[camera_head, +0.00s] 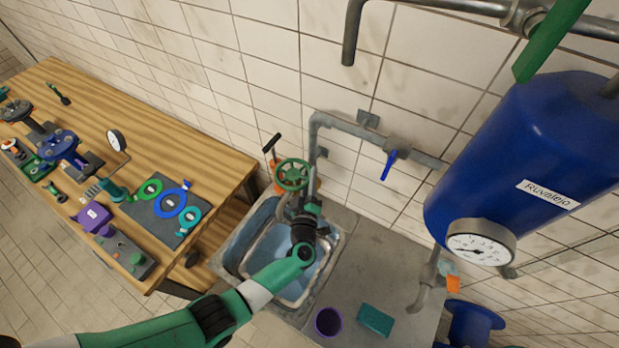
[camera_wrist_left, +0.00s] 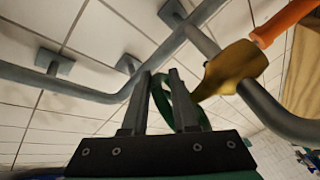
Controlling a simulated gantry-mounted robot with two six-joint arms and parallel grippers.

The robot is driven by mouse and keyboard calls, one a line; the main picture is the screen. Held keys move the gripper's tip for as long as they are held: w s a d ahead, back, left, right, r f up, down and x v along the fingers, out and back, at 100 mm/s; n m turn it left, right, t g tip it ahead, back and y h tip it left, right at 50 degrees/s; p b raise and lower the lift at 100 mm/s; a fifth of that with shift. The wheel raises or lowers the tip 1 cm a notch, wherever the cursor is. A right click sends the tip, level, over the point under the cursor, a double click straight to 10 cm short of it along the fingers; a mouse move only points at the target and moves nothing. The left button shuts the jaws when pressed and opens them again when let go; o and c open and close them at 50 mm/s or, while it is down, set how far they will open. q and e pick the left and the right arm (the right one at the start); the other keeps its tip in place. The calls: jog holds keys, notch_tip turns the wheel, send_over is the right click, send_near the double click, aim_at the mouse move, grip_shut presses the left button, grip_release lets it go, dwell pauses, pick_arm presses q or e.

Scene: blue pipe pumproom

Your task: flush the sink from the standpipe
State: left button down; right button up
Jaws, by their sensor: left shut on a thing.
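The grey standpipe (camera_head: 316,125) comes down from the wall pipe over the sink (camera_head: 240,248), a metal basin with a grey rim. A green handwheel (camera_head: 292,174) sits on the standpipe side above the basin. My left gripper (camera_head: 312,180) reaches up over the basin and is shut on the wheel's right rim. In the left wrist view the green wheel (camera_wrist_left: 160,92) passes between the two fingers, beside a brass fitting (camera_wrist_left: 235,70) with an orange handle (camera_wrist_left: 284,20). The spout end is partly hidden by my gripper. My right gripper is out of view.
A blue lever (camera_head: 389,164) hangs from the wall pipe. A blue tank (camera_head: 530,150) with a gauge (camera_head: 480,248) fills the right. A purple cup (camera_head: 328,321) and teal sponge (camera_head: 375,319) are on the counter. A wooden bench (camera_head: 190,120) with fittings stands left.

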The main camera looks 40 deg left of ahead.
pick_arm(q)
jog(key=shift+w+r, duration=0.1)
jog(key=shift+r, duration=0.4)
jog(key=c, duration=0.9)
grip_release()
jog(key=shift+o, duration=0.7)
jog(key=shift+f, duration=0.1)
jog(key=shift+a+f, duration=0.1)
jog(key=shift+s+d, duration=0.25)
jog(key=shift+s, duration=0.15)
jog(key=p+v, duration=0.2)
jog(key=v, duration=0.9)
jog(key=shift+w, duration=0.15)
